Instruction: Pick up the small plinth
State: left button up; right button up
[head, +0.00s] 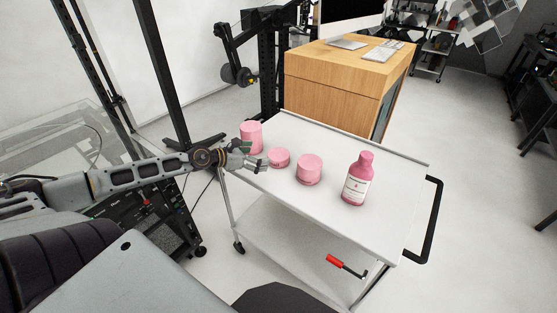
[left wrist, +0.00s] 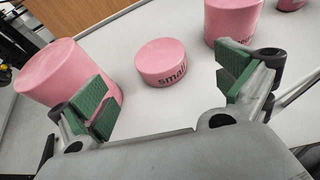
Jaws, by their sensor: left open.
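The small plinth (head: 279,157) is a short pink cylinder on the white cart top, between a tall pink plinth and a medium one. In the left wrist view the small plinth (left wrist: 162,62) shows part of the word "small" on its side. My left gripper (head: 262,157) is at the cart's left edge, close beside the small plinth in the head view. In the left wrist view the left gripper (left wrist: 172,92) is open and empty, its green pads on either side with the small plinth beyond and between them. My right gripper is not seen.
A tall pink plinth (head: 251,137) stands near my left gripper, its lower part partly hidden. A medium pink plinth (head: 309,169) and a pink bottle (head: 358,180) stand to the right on the white cart (head: 330,147). A wooden cabinet (head: 335,85) stands behind.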

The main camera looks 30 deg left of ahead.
aim_at(269, 155)
pick_arm(q)
jog(key=shift+w+d+f+b, duration=0.25)
jog(key=shift+w+d+b, duration=0.1)
jog(key=shift+w, duration=0.2)
jog(key=shift+w+d+f+b, duration=0.1)
jog(key=shift+w+f+b, duration=0.05)
jog(key=shift+w+b, duration=0.2)
jog(key=shift+w+f, duration=0.2)
jog(key=shift+w, duration=0.2)
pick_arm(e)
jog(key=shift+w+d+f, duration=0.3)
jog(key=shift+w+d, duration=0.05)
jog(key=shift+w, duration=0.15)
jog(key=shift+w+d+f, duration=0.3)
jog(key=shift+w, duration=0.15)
pick_arm(q)
jog(key=shift+w+d+b, duration=0.1)
jog(key=shift+w+b, duration=0.1)
jog(key=shift+b, duration=0.1)
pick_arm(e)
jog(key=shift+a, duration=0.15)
